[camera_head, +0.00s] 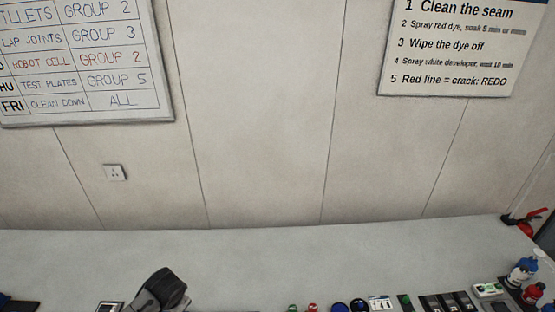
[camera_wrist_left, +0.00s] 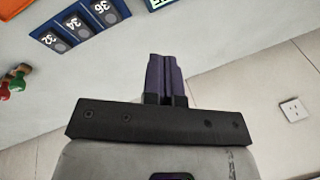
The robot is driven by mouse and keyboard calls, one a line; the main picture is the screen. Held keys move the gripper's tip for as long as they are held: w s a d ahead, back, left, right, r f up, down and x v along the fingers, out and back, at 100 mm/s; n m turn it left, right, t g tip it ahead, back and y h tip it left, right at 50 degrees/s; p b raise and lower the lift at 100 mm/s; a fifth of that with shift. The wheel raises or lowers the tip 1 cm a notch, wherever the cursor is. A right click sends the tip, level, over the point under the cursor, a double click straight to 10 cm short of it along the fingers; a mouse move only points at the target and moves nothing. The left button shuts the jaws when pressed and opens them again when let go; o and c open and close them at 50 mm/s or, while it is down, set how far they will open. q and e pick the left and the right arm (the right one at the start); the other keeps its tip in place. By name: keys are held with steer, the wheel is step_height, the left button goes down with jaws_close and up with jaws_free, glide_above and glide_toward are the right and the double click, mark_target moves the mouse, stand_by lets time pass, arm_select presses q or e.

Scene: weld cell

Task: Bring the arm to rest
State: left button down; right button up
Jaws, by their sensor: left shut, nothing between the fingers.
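My left gripper (camera_wrist_left: 166,78) shows in the left wrist view with its two dark purple fingers closed together and nothing between them. The fingers are over a pale grey surface, apart from any object. A dark grey rounded shape (camera_head: 160,290) rises at the bottom edge of the head view; I cannot tell whether it is part of my left arm. My right gripper is in neither view.
A long pale bench (camera_head: 270,258) runs below a panelled wall with a whiteboard (camera_head: 85,60) and instruction sign (camera_head: 450,50). Small items line its near edge, with bottles (camera_head: 522,270) at right. A blue numbered holder (camera_wrist_left: 75,28) and wall socket (camera_wrist_left: 293,110) show at the wrist.

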arm_select(q)
steer(key=w+d+r+m+t, duration=0.1)
steer(key=d+r+m+t, duration=0.15)
steer(key=d+r, duration=0.55)
steer(key=s+d+r+t+h+p, duration=0.2)
steer(key=s+d+r+t+p, duration=0.15)
steer(key=s+r, duration=0.55)
steer(key=s+f+n+g+p, duration=0.2)
steer(key=s+f+p, duration=0.1)
steer(key=s, duration=1.1)
steer(key=s+a+f+n+g+p, duration=0.1)
steer(key=s+f+n+g+p, duration=0.2)
steer(key=s, duration=1.1)
steer(key=shift+s+a+f+h+p, duration=0.2)
steer(key=shift+s+a+h+p, duration=0.1)
steer(key=shift+p, duration=0.6)
steer(key=shift+n, duration=0.25)
steer(key=shift+w, duration=0.1)
